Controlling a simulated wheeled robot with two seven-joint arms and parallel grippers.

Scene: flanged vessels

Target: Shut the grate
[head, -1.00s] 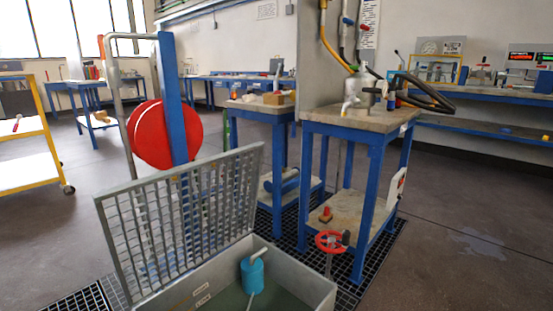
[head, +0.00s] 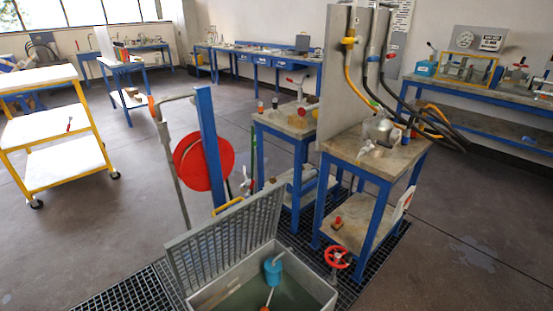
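The grate (head: 226,241) is a grey metal lattice panel. It stands raised and open, leaning back along the rear edge of a grey open-topped tank (head: 318,284) at the bottom of the head view. A short yellow bar (head: 229,206) shows at its top edge. Inside the tank are a blue cylinder (head: 273,272) with a pale pipe and some greenish liquid or floor. Neither of my grippers is in view.
A blue post (head: 209,145) and red disc (head: 190,162) stand behind the grate. A blue workbench (head: 372,165) and red handwheel (head: 337,258) are to the right. Floor grating (head: 130,291) lies left of the tank. A yellow cart (head: 60,165) stands left, with open floor between.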

